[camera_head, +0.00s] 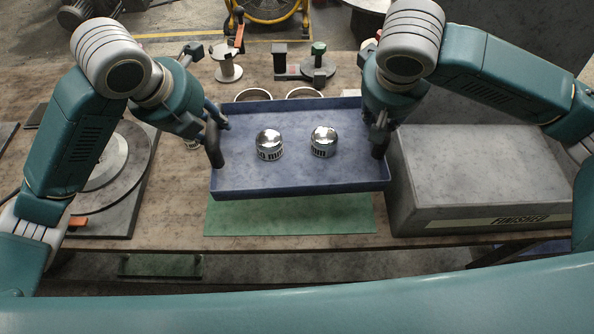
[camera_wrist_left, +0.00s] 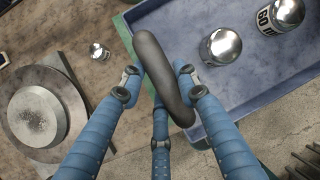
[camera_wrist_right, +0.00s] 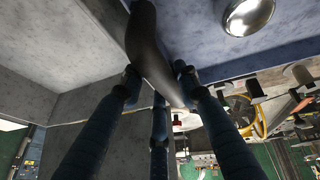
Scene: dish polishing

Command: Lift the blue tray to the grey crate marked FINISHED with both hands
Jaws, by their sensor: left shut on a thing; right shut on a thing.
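The blue tray (camera_head: 290,178) is held up above the table, roughly level, over a green mat (camera_head: 290,218). Two shiny domed pieces with lettered sides, a left one (camera_head: 270,144) and a right one (camera_head: 323,141), stand upright in it. My left gripper (camera_head: 216,142) is shut on the tray's black left handle, which also shows in the left wrist view (camera_wrist_left: 162,75). My right gripper (camera_head: 378,137) is shut on the black right handle, seen in the right wrist view (camera_wrist_right: 150,50). The grey crate (camera_head: 480,170) marked FINISHED stands just right of the tray.
A round polishing disc (camera_head: 110,165) lies at the left of the table. Behind the tray are two round rims (camera_head: 253,95), a spool-like stand (camera_head: 228,65) and a green-topped fixture (camera_head: 318,65). The crate's left edge is close to the tray.

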